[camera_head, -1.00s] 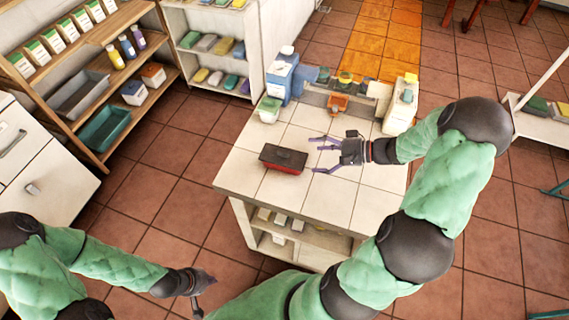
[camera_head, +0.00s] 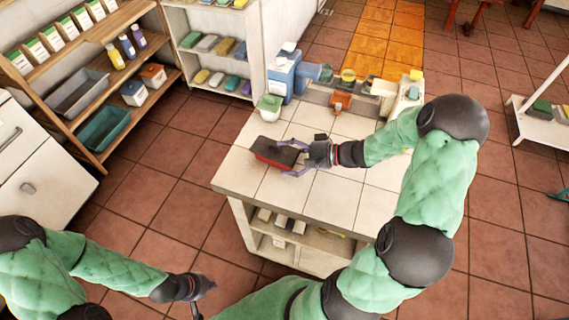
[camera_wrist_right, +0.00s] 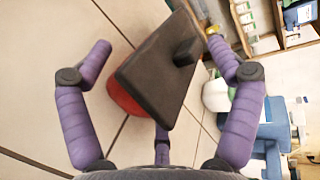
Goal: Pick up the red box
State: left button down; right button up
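The red box (camera_head: 272,158) has a black lid with a raised knob and sits near the left edge of the white tiled counter. My right gripper (camera_head: 292,158) reaches it from the right, its purple fingers spread on either side of the box's right end. In the right wrist view, the black lid (camera_wrist_right: 158,72) and some red side lie between the open fingers (camera_wrist_right: 162,75). The left finger is apart from the box; the right finger is close to the lid, contact unclear. My left gripper (camera_head: 203,287) is low at the left, away from the counter; its opening is unclear.
A blue dispenser (camera_head: 283,76), a white pot with green lid (camera_head: 270,108) and an orange item (camera_head: 340,102) stand at the counter's back. Shelves (camera_head: 100,90) stand at the left. The front counter tiles are clear.

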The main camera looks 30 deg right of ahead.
jog(key=shift+w+a, duration=0.2)
jog(key=c, duration=1.2)
jog(key=shift+o, duration=0.2)
